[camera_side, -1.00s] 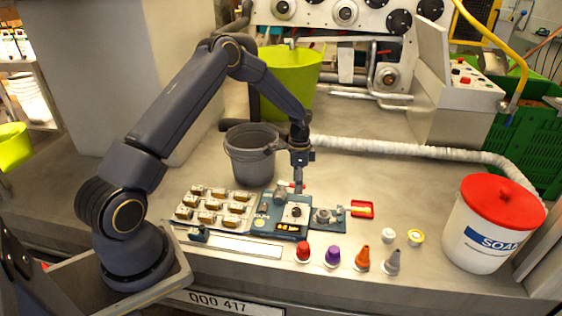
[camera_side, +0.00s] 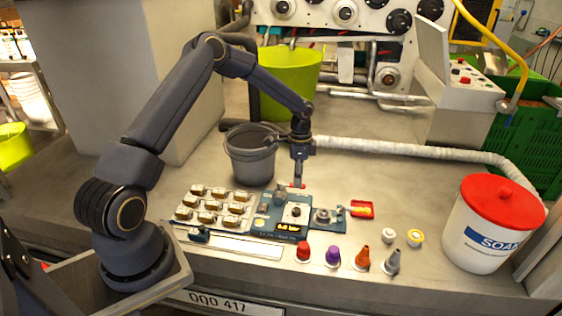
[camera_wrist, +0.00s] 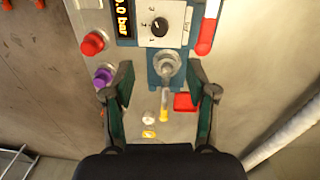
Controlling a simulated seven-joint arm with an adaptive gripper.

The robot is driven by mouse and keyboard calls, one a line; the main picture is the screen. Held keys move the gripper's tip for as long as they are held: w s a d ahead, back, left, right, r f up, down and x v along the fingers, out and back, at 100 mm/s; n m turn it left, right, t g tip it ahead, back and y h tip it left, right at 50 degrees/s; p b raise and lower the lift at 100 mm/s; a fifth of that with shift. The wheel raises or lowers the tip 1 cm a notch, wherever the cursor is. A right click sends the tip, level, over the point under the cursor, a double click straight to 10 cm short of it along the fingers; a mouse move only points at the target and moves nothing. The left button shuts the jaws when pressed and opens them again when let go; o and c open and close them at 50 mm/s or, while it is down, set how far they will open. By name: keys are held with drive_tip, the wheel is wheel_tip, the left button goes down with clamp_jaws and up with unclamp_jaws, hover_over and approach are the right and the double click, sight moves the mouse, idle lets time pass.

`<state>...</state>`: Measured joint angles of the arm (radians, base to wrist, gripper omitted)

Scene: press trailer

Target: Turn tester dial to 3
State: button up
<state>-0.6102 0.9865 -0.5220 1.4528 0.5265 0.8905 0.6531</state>
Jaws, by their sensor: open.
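The tester (camera_side: 283,217) is a blue panel unit lying on the metal bench, with a small lit display reading in bar. Its dial (camera_wrist: 159,27) is a black knob on a white square plate at the top middle of the wrist view; it also shows in the side view (camera_side: 295,210). The number it points to is too small to read. My gripper (camera_wrist: 163,85) is open and empty, its two dark green fingers spread wide. In the side view my gripper (camera_side: 298,184) hangs pointing down just behind the dial, apart from it.
A tray of several packs (camera_side: 212,205) lies left of the tester. Red (camera_side: 303,253), purple, orange and grey caps stand in front. A grey bucket (camera_side: 251,158) stands behind, close to my wrist. A soap tub (camera_side: 490,228) stands at right.

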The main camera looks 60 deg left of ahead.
sight(297, 210)
drive_tip(key=f, duration=1.3)
drive_tip(key=shift+s+d+f, duration=0.15)
drive_tip(key=shift+s+d, duration=0.05)
drive_tip(key=shift+d, duration=0.05)
clamp_jaws()
